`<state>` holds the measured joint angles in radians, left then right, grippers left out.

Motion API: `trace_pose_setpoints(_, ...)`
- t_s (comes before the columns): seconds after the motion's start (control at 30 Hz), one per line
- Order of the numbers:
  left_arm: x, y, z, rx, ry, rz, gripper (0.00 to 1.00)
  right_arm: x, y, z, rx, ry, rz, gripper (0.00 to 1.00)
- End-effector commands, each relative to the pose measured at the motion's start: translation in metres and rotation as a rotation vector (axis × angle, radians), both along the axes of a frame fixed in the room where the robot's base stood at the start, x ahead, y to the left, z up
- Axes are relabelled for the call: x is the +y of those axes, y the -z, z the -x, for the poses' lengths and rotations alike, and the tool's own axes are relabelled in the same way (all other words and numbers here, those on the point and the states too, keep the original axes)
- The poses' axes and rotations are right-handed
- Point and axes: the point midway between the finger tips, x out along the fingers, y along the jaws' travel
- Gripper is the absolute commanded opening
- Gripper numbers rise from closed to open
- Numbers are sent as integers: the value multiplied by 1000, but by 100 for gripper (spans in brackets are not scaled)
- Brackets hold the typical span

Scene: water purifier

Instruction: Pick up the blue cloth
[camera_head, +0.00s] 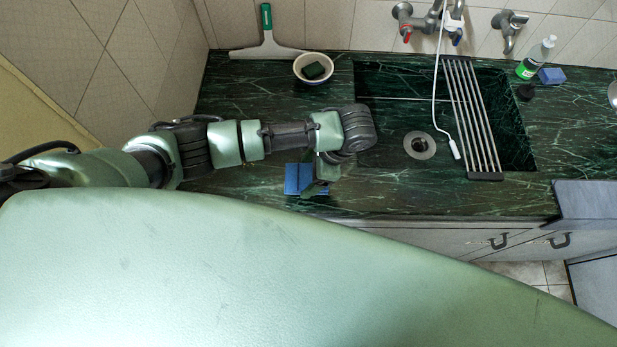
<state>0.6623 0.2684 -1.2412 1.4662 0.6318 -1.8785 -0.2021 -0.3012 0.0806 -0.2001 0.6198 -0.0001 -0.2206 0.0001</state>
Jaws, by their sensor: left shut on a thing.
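The blue cloth (293,180) lies on the dark green marble counter, left of the sink and near the counter's front edge. My left arm reaches in from the left over the counter. My left gripper (318,186) points down at the cloth and is shut on it. The gripper covers the cloth's right part, and its fingertips are mostly hidden. I cannot tell whether the cloth is clear of the counter. My right gripper is not in view.
The sink (385,115) with a metal rack (472,115) lies to the right. A bowl (302,72) with a dark sponge and a squeegee (266,45) are behind my arm. A green-labelled bottle (535,58) and a blue sponge (552,76) stand far right. Taps (418,22) are on the wall.

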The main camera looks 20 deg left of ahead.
Motion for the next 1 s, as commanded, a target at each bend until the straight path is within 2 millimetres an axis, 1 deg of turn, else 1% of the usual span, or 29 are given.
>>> trace_pose_setpoints(0.03, -1, -13, -2, -6, 2, 6, 38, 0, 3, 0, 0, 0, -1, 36)
trace_pose_setpoints(0.07, -1, -22, -2, -5, 2, 5, 38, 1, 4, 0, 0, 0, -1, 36)
trace_pose_setpoints(0.1, 0, -36, -2, -7, 2, 4, 38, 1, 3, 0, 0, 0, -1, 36)
trace_pose_setpoints(0.17, 0, -56, -2, -8, 4, 4, 38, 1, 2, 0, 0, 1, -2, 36)
trace_pose_setpoints(0.2, 0, -76, -4, -10, 4, 0, 38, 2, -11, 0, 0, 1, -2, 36)
trace_pose_setpoints(0.23, 1, -85, -3, -9, 4, -2, 38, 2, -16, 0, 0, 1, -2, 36)
trace_pose_setpoints(0.4, 0, -125, -3, -8, 3, 0, 38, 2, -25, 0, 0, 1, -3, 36)
trace_pose_setpoints(0.5, 0, -143, -2, -4, 2, -1, 38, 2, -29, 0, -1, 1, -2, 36)
trace_pose_setpoints(0.6, 0, -154, -2, -4, 1, 1, 38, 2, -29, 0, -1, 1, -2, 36)
trace_pose_setpoints(0.7, 0, -161, -1, -2, 2, 1, 38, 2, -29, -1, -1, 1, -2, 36)
trace_pose_setpoints(1.0, 0, -164, 0, 1, 0, 0, 38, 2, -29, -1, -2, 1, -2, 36)
